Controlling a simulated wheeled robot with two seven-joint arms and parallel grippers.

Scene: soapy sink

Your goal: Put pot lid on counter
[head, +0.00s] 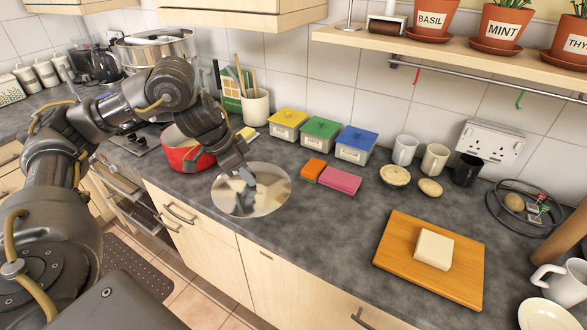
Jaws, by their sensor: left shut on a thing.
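The pot lid (268,192) is a round, shiny metal disc in the middle of the head view, at the counter's front edge. My left gripper (247,180) reaches in from the left and is shut on the lid near its centre. The lid looks roughly level. I cannot tell whether it touches the dark grey counter (330,225) or hangs just above it. The red pot (183,157) stands left of the lid, partly hidden behind my left arm. My right gripper is not in view.
Orange (313,168) and pink (340,180) sponges lie right of the lid. Yellow, green and blue-lidded boxes (320,132) stand behind. A wooden board (400,262) with a white block (434,249) lies at right. The counter between sponges and board is clear.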

